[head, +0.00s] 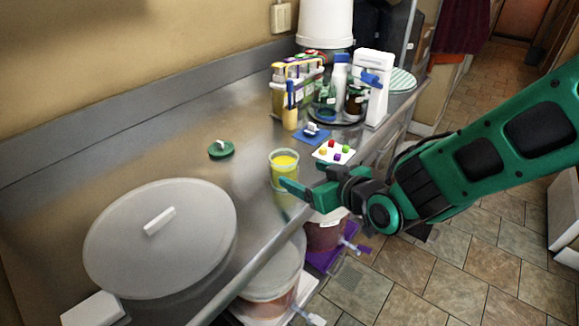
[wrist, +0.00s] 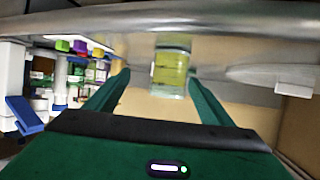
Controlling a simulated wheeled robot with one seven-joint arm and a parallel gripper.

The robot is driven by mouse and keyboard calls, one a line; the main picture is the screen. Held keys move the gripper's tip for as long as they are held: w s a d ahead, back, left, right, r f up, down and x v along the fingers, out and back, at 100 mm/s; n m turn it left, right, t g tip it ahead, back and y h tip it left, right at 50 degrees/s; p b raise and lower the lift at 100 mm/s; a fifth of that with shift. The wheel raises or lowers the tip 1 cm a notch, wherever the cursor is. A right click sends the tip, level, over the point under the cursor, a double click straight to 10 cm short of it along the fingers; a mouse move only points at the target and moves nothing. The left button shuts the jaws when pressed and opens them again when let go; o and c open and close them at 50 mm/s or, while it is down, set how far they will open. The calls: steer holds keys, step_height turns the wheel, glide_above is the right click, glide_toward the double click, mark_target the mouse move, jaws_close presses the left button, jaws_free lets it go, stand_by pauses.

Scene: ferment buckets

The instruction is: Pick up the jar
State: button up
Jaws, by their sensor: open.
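The jar (head: 284,162) is a small clear jar with yellow contents. It stands upright on the steel counter, near its front edge. It also shows in the wrist view (wrist: 170,72), ahead of the space between my two green fingers. My gripper (head: 304,178) is open and comes in from the right, low beside the jar. In the head view one finger overlaps the jar's lower right side. In the wrist view my gripper (wrist: 158,80) has no object held between its fingers. I cannot tell whether a finger touches the jar.
A large lidded bucket (head: 160,240) stands at front left. A green lid with a knob (head: 221,150) lies behind the jar. A white tile with coloured pieces (head: 334,152), a blue piece (head: 312,135) and a bottle rack (head: 297,85) stand farther back.

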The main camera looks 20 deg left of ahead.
mark_target(295, 172)
steer(key=shift+s+a, duration=0.1)
steer(key=shift+a, duration=0.45)
steer(key=x, duration=0.5)
steer(key=shift+a, duration=0.2)
steer(key=shift+s+a+x, duration=0.1)
steer(key=shift+s+x, duration=0.05)
steer(key=shift+x, duration=1.2)
steer(key=shift+s+a+x, duration=0.1)
steer(key=shift+s+x, duration=0.05)
steer(key=shift+x, duration=1.15)
steer(key=shift+w, duration=0.1)
steer(key=c, duration=1.4)
